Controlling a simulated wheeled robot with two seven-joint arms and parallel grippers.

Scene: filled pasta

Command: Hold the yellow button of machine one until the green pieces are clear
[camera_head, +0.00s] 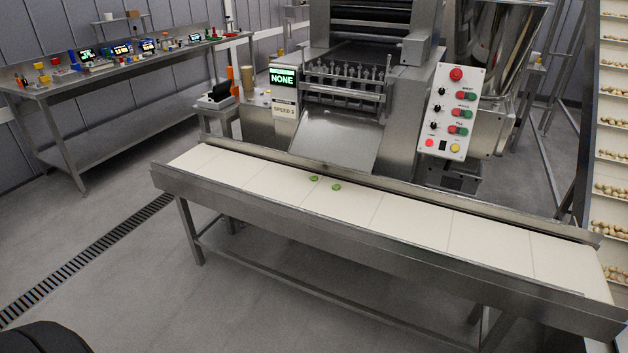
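Two small green pieces lie on the white conveyor belt (405,223). One green piece (314,178) is just left of the other green piece (336,187), below the machine's metal chute (335,143). The yellow button (455,148) is at the lower right of the white control panel (452,112) on the machine (405,100); nothing touches it. No label showing the machine's number can be read. Neither of my grippers is in view.
A green-lit display (283,77) reads NONE, above a SPEED sign (284,109). The conveyor's metal frame (380,254) stands in front of the machine. A steel bench (130,65) with coloured items is at back left.

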